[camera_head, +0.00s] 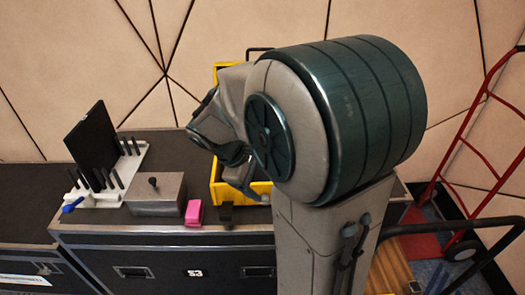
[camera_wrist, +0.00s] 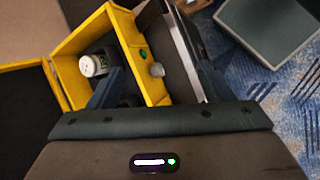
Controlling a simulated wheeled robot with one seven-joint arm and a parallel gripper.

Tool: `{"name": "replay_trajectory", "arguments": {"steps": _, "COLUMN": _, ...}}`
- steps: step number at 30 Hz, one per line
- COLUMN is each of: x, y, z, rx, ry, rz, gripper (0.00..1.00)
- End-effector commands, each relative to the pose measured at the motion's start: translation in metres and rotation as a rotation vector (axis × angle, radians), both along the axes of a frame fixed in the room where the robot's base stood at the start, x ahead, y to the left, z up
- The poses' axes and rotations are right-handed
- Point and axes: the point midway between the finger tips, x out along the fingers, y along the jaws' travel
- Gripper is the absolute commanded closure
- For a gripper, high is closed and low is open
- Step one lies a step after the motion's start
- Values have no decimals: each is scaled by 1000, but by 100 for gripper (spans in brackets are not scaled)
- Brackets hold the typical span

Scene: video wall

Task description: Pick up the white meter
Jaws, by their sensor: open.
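In the wrist view, a white, round-topped item (camera_wrist: 94,65) with dark green marking sits inside the yellow bin (camera_wrist: 76,36). I cannot tell which of these, if either, is the white meter. My gripper (camera_wrist: 160,70) is open, its blue-grey fingers apart, the left one overlapping the bin and the right one outside it. Neither finger visibly grips anything. In the head view, my gripper (camera_head: 238,183) is low over the bin's front, and my arm hides much of the bin.
A pink block (camera_head: 194,213) and a metal box with a black knob (camera_head: 156,194) stand on the black case (camera_head: 165,228). A white rack (camera_head: 125,170) with black pegs and a dark panel is at left. A red hand truck (camera_head: 466,150) stands right.

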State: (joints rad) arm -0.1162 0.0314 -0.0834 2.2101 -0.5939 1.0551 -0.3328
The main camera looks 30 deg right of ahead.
Motion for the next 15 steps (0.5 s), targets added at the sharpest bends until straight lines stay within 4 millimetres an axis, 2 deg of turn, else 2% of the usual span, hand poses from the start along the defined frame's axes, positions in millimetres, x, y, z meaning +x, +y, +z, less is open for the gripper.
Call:
{"name": "replay_trajectory", "arguments": {"steps": 1, "x": 15, "y": -8, "z": -15, "rx": -60, "ry": 63, "rz": 67, "gripper": 26}}
{"name": "replay_trajectory", "arguments": {"steps": 9, "x": 94, "y": -40, "z": -59, "rx": -382, "ry": 382, "rz": 417, "gripper": 26}}
{"name": "replay_trajectory", "arguments": {"steps": 15, "x": 136, "y": -49, "z": -81, "rx": -552, "ry": 551, "rz": 582, "gripper": 26}}
